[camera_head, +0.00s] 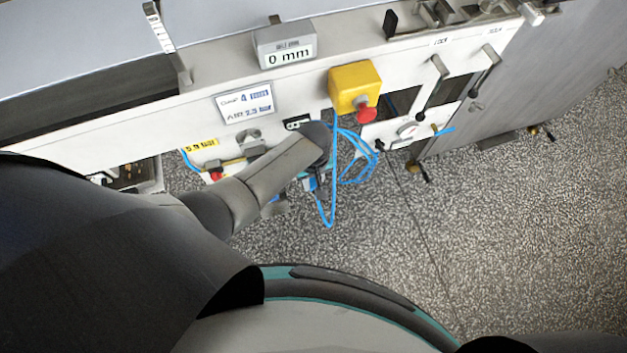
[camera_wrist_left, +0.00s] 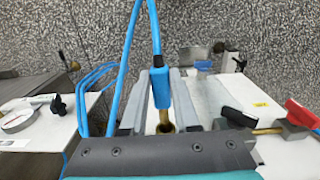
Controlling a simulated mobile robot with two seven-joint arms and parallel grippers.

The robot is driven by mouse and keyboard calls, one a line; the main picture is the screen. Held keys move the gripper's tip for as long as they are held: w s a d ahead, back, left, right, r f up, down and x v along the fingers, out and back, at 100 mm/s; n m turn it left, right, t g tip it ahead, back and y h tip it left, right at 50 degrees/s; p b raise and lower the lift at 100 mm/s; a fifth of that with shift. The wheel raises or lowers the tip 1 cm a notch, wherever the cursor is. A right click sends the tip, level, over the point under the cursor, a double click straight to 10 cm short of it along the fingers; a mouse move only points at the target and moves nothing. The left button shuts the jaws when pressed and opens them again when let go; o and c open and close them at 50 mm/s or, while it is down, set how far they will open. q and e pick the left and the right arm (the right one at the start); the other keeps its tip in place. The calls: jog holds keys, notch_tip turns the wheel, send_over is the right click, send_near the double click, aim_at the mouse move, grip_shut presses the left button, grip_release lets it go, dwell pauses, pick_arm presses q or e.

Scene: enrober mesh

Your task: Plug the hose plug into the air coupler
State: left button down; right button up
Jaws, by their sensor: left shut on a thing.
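The hose plug (camera_wrist_left: 160,88) is a blue sleeve with a dark collar at the end of the blue hose (camera_wrist_left: 129,55). My left gripper (camera_wrist_left: 167,100) is shut on it, one grey finger on each side. A brass end shows below the sleeve. In the head view my left gripper (camera_head: 314,182) is in front of the machine's lower edge, largely hidden by my arm. In the wrist view a brass fitting (camera_wrist_left: 267,131) with a black knob and red handle (camera_wrist_left: 302,113) sits at the right. I cannot tell whether it is the air coupler. My right gripper is not in view.
The blue hose loops (camera_head: 358,165) hang beside my left gripper. A yellow box with a red button (camera_head: 355,87), a 0 mm display (camera_head: 286,48) and a printed label (camera_head: 245,103) are on the white panel. Open speckled floor (camera_head: 520,220) lies to the right.

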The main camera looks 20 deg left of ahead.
pick_arm(q)
jog(key=shift+w+a+b, duration=0.45)
jog(key=shift+w+a, duration=0.2)
jog(key=shift+w, duration=0.3)
jog(key=shift+w+a+b, duration=0.4)
jog(key=shift+w+a, duration=0.25)
jog(key=shift+w, duration=0.3)
jog(key=shift+s+r, duration=0.1)
jog(key=shift+s+d+p, duration=0.25)
jog(key=shift+p, duration=0.2)
jog(key=shift+s+d+p, duration=0.45)
jog(key=shift+s+p, duration=0.05)
jog(key=shift+s, duration=0.15)
jog(key=shift+s+d+p, duration=0.45)
jog(key=shift+s+p, duration=0.05)
jog(key=shift+s, duration=0.15)
jog(key=shift+p, duration=0.45)
dwell(0.8)
jog(key=shift+w+a+b, duration=0.45)
jog(key=shift+w+a, duration=0.15)
jog(key=shift+w, duration=0.25)
jog(key=shift+w+a+b, duration=0.45)
jog(key=shift+w+a, duration=0.1)
jog(key=shift+w, duration=0.25)
jog(key=c, duration=0.6)
grip_release()
jog(key=shift+s, duration=0.1)
